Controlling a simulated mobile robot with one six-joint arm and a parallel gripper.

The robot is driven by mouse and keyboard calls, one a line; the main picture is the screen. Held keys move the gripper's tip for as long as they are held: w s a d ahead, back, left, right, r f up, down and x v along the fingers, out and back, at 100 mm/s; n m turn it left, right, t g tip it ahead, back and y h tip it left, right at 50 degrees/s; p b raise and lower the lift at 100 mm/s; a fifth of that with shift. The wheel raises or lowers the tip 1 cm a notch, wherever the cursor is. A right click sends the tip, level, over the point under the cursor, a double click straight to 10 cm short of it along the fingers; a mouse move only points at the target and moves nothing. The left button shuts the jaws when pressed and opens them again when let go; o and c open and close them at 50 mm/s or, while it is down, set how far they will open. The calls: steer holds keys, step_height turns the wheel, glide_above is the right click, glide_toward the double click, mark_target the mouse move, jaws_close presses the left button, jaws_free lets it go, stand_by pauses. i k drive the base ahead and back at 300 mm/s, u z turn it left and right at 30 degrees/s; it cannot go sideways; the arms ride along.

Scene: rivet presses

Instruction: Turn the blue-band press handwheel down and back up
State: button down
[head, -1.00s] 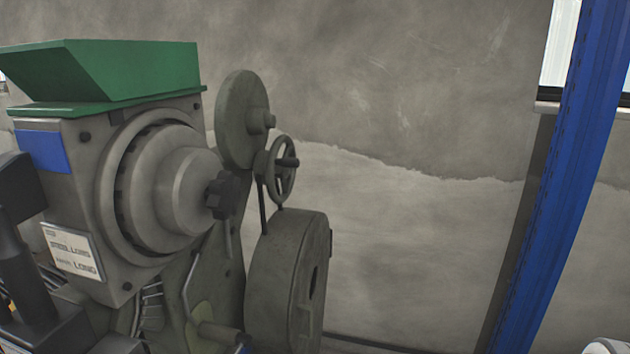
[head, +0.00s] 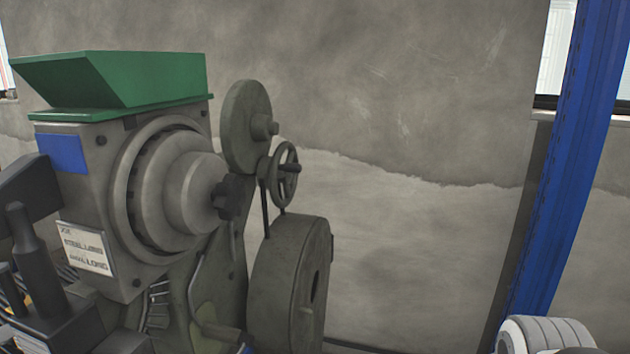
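The grey press (head: 95,200) fills the left of the head view, with a green hopper (head: 120,80) on top. A blue rectangle (head: 62,153) marks its upper left face. A small spoked wheel with a side handle, which looks like the handwheel (head: 285,172), sits at the press's right side. A black star-shaped knob (head: 226,198) sits on the front of the round hub (head: 185,190). Nothing touches the wheel or knob.
A large grey disc (head: 250,125) and a drum (head: 285,285) flank the handwheel. A blue upright (head: 575,150) stands at right. A pale ribbed cylinder (head: 550,338) shows at bottom right. Bare wall fills the space between.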

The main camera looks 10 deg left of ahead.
mark_target(295, 176)
steer(key=i, duration=0.95)
